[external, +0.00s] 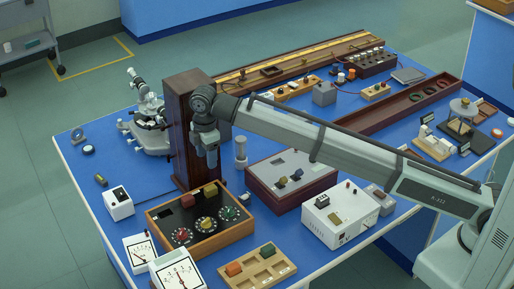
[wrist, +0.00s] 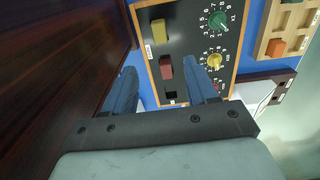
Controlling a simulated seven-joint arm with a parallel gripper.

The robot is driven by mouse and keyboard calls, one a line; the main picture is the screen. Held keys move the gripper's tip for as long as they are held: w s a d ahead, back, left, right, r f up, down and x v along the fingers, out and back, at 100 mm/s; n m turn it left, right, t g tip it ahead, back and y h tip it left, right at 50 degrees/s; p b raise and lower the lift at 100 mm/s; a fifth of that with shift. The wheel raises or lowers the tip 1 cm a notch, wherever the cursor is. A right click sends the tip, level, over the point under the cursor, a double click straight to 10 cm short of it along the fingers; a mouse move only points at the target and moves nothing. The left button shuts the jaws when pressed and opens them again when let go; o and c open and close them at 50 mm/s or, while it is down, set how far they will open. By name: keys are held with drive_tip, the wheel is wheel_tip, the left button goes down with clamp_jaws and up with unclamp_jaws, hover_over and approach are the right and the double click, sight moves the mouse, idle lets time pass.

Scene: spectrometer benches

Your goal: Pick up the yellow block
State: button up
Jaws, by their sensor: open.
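The yellow block (external: 210,189) sits on the panel of a wooden-framed instrument box (external: 214,244), behind its dials. It also shows in the wrist view (wrist: 158,32), near the top. A dark red block (wrist: 165,67) sits beside it on the same panel, with a dark square opening (wrist: 170,96) beyond that. My gripper (external: 207,160) points down above and behind the box, close to the dark wooden column. In the wrist view its fingers (wrist: 163,67) are apart and empty, with the red block seen between them and the yellow block farther ahead.
The tall dark wooden column (external: 185,130) stands right beside my gripper and fills the left of the wrist view (wrist: 60,60). A wooden tray (external: 258,270) with an orange and a green block lies in front. White meters (external: 178,272) and a maroon box (external: 290,180) flank the instrument box.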

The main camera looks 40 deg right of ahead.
sight(210, 188)
drive_tip(key=f, duration=1.3)
drive_tip(key=shift+w+d+f, duration=0.15)
drive_tip(key=shift+d+f, duration=0.15)
drive_tip(key=shift+f, duration=0.1)
clamp_jaws()
